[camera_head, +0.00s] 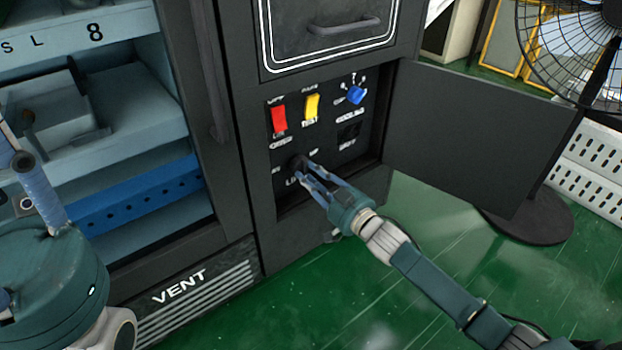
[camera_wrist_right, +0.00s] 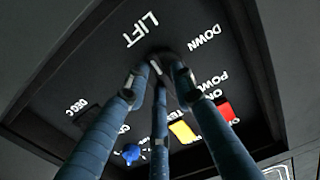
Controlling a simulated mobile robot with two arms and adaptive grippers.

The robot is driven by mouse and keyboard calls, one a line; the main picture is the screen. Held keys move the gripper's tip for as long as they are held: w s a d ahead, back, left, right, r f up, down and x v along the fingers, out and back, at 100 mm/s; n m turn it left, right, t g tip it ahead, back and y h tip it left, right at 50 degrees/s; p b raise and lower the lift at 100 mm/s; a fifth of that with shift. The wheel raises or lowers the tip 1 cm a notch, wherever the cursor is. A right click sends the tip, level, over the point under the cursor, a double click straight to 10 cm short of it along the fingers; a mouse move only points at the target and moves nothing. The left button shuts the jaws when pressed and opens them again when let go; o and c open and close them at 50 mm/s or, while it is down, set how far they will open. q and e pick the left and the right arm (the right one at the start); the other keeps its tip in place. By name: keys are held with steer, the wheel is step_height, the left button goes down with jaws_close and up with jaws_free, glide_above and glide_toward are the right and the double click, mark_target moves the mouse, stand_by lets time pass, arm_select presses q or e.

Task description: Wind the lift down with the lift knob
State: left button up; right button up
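The dark lift knob (camera_head: 297,162) sits low on the control panel (camera_head: 345,150), beside small white lettering. In the right wrist view the lift knob (camera_wrist_right: 156,64) is mostly hidden between my fingertips, with LIFT and DOWN printed near it. My right gripper (camera_head: 306,172) reaches in from the lower right, its fingers closed around the knob. The fingers of the right gripper (camera_wrist_right: 157,78) also converge on it in the wrist view. My left gripper (camera_head: 24,160) is partly in view at the left edge; its finger spacing is unclear.
Above the knob are a red switch (camera_head: 279,120), a yellow switch (camera_head: 312,107) and a blue knob (camera_head: 356,95). The open panel door (camera_head: 470,135) stands right of my right gripper. A black fan (camera_head: 580,40) stands behind it. Blue shelves (camera_head: 140,200) are at left. Green floor is clear in front.

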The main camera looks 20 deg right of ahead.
jaws_close()
steer(key=shift+r, duration=0.1)
